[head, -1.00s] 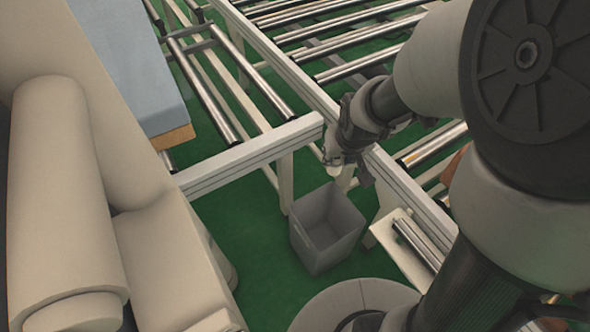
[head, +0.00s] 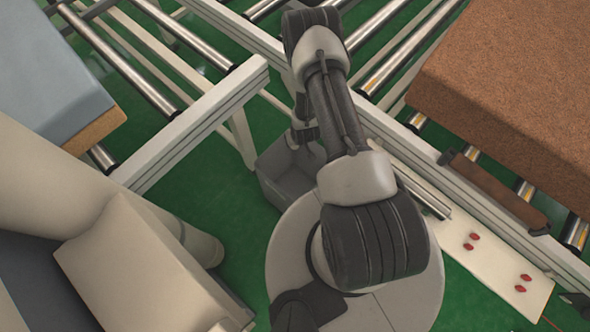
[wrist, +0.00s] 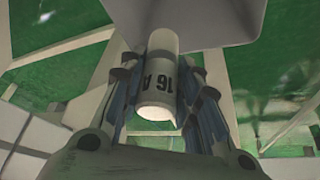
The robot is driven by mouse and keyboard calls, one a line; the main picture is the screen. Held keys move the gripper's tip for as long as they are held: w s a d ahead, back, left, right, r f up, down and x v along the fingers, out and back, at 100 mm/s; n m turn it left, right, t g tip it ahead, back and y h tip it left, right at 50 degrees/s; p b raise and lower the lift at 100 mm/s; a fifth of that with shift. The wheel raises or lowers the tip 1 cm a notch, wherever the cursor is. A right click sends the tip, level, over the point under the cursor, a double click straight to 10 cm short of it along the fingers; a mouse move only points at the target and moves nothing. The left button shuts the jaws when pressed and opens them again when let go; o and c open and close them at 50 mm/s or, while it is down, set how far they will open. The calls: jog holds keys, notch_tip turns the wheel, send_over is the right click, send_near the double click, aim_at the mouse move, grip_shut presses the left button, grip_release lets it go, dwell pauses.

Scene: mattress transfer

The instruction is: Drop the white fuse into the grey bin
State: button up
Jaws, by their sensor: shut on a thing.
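The white fuse (wrist: 160,82), a short cylinder marked "16 A", is in the wrist view between the two fingers of my gripper (wrist: 162,88). The gripper is shut on it. In the head view the gripper (head: 303,133) shows only in part behind my arm, and I cannot make out the fuse there. The grey bin (head: 284,182) stands open on the green floor, partly hidden by my arm. The gripper appears over or close to the bin's far side. A grey surface, apparently the bin (wrist: 190,18), lies beyond the fuse in the wrist view.
White conveyor frames with metal rollers (head: 195,48) run behind and beside the bin. A brown mattress block (head: 510,90) lies at the right, and a blue-grey one (head: 50,75) at the upper left. A white plate with red buttons (head: 495,260) is at the lower right.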

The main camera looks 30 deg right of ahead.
jog(key=s+f+b, duration=0.3)
jog(key=f+b, duration=0.2)
jog(key=f, duration=0.7)
jog(key=shift+s+d+f, duration=0.15)
jog(key=shift+s+f, duration=0.1)
jog(key=shift+s, duration=0.15)
jog(key=o, duration=1.2)
jog(key=v, duration=1.2)
